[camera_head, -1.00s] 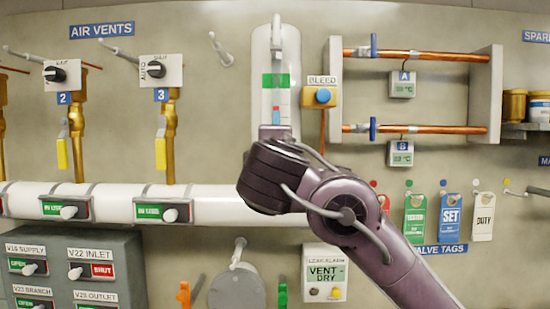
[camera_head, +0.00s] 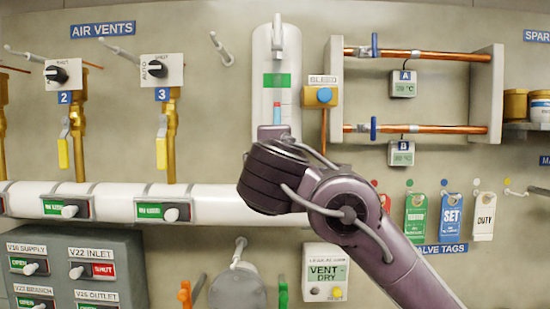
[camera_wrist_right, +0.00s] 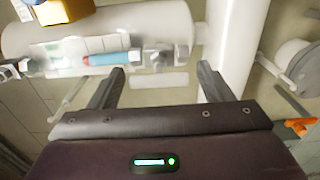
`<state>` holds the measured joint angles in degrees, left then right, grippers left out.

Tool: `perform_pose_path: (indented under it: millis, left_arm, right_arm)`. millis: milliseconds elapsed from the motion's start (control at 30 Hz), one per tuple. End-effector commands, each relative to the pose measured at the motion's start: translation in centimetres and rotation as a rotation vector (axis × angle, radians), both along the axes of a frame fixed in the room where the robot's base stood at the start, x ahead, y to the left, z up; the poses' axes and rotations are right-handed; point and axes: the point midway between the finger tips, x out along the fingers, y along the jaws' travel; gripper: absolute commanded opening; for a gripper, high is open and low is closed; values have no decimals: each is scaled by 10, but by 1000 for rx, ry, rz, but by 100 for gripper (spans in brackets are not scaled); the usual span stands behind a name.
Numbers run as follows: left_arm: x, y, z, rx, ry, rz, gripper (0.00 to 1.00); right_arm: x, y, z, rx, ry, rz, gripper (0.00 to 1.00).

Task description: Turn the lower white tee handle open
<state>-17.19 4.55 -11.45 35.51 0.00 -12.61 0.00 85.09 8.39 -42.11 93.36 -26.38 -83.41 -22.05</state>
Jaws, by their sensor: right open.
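My right arm hides the panel's lower end in the head view. In the right wrist view the sight tube (camera_wrist_right: 95,58) lies sideways, and the lower white tee handle (camera_wrist_right: 182,57) shows at its right end by a grey fitting, somewhat blurred. My right gripper (camera_wrist_right: 165,74) is open and empty. Its fingers are spread, with the lower handle ahead of and between them. I cannot tell whether they touch. My left gripper is not in view.
A yellow bleed block with a blue knob (camera_head: 323,96) is close right of the panel. A thick white pipe (camera_head: 110,203) runs behind my gripper. Copper pipes (camera_head: 430,54) are upper right.

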Motion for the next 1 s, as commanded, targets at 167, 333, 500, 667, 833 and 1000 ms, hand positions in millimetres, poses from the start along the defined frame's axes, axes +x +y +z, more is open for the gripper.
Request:
perform_pose_path:
  millis: [167, 333, 500, 667, 833, 1000]
  left_arm:
    - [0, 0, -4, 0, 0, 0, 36]
    - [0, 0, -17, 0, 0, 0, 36]
    - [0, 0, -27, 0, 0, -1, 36]
    - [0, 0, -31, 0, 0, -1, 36]
    - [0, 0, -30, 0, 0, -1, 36]
    - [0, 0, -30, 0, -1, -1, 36]
  right_arm:
    - [-6, 1, -1, 2, -1, 3, 73]
    - [-33, 2, -4, 3, -1, 5, 73]
    - [-61, 2, -3, 3, -2, 5, 73]
    - [-76, 1, -1, 1, -1, 3, 73]
    - [-78, 0, 0, 0, 1, -1, 73]
    - [-78, 0, 0, 0, 1, 0, 73]
